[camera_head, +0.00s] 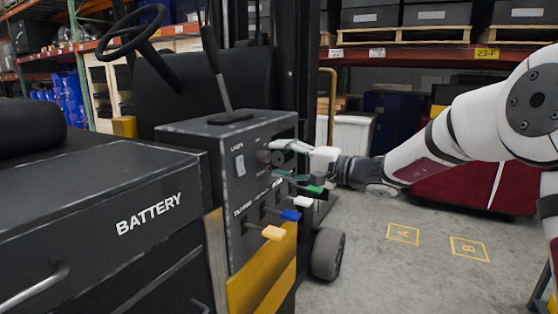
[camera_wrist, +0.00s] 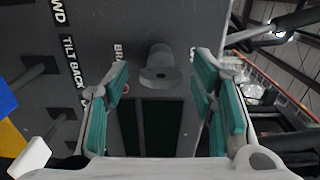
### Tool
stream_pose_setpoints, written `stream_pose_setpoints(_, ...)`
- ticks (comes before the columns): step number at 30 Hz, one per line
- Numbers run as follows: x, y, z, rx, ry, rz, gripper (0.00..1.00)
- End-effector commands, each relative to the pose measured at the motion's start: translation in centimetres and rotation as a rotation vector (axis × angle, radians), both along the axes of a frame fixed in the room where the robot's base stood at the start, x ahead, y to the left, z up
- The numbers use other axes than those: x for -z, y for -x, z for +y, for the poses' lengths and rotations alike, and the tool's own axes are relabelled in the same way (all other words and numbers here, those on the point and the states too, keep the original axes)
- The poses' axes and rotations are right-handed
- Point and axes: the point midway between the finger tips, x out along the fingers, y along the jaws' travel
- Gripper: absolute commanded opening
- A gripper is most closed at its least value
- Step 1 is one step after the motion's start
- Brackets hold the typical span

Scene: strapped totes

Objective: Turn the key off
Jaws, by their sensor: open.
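The key (camera_wrist: 160,74) is a grey tab with a small hole, standing out from a round barrel on the dark panel (camera_wrist: 110,25). It shows in the wrist view, upper middle, between the two teal-padded fingers of my gripper (camera_wrist: 161,88). The fingers are spread apart, with a gap on each side of the key. In the head view my gripper (camera_head: 285,161) is at the right face of the forklift's control box (camera_head: 225,137), near its upper part. The key cannot be made out clearly there, close to the fingertips.
Below my gripper, levers with green (camera_head: 313,190), white (camera_head: 302,202), blue (camera_head: 290,215) and orange (camera_head: 273,233) knobs stick out of the box. A white rocker switch (camera_head: 240,165) is on its near face. A steering wheel (camera_head: 132,32) is behind. Floor at right is open.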

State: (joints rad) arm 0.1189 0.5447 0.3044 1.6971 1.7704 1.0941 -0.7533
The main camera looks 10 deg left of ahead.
Motion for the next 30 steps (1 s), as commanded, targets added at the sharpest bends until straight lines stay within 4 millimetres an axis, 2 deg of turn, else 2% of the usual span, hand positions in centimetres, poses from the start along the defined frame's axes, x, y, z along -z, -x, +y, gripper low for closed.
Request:
stream_pose_setpoints(9,0.0,2.1,-6.1,0.005,0.002,0.001,0.52)
stream_pose_setpoints(15,0.1,3.2,-9.0,0.003,0.001,0.000,0.52)
stream_pose_setpoints(21,0.1,3.7,-10.3,0.001,0.001,0.000,0.52)
stream_pose_setpoints(30,0.1,3.8,-10.4,0.000,0.001,0.000,0.52)
